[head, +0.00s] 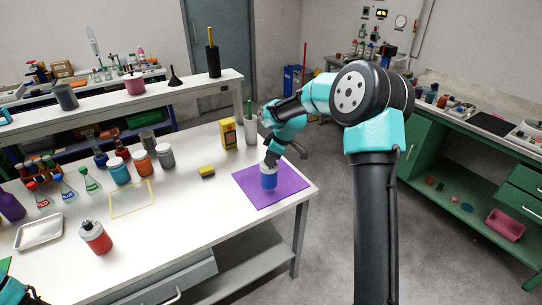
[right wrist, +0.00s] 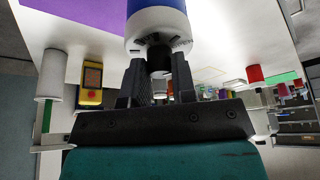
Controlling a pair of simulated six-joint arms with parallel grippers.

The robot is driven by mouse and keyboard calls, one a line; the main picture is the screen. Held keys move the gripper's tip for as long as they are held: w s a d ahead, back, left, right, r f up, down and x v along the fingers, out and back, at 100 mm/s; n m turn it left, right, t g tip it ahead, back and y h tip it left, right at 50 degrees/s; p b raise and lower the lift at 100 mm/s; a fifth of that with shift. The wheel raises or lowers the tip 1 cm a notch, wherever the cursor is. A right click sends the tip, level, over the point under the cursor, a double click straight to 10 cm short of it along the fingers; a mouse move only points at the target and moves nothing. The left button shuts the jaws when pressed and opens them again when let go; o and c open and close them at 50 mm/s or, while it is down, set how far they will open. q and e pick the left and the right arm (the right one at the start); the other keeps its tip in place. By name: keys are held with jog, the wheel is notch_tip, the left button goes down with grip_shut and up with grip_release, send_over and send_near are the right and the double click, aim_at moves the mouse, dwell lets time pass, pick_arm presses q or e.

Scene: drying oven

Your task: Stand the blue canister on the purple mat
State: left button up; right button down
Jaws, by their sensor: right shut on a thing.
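The blue canister (head: 269,181) has a blue body, a white band at its top and a dark cap. It is upright over the purple mat (head: 289,194), near the mat's middle. I cannot tell whether its base touches the mat. My right gripper (head: 270,161) is above it, shut on the cap. In the right wrist view the two fingers (right wrist: 158,80) close around the dark cap, with the canister (right wrist: 158,22) beyond them. The mat (right wrist: 75,12) shows there at the upper left. Only a bit of my left arm shows at the lower left of the head view.
A yellow box (head: 228,133) and a white cup (head: 251,131) stand behind the mat. A yellow sponge (head: 207,171) lies left of it. A yellow outlined square (head: 112,213), red canister (head: 96,238) and metal tray (head: 40,233) are further left. The table's right edge is close to the mat.

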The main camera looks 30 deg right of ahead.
jog(key=w+d, duration=0.4)
jog(key=w, duration=0.2)
jog(key=shift+w+d+f, duration=0.15)
jog(key=shift+w+f, duration=0.15)
jog(key=shift+f, duration=0.05)
jog(key=shift+f, duration=1.85)
jog(key=c, duration=0.9)
grip_release()
jog(key=shift+c, duration=0.2)
jog(key=v, duration=1.2)
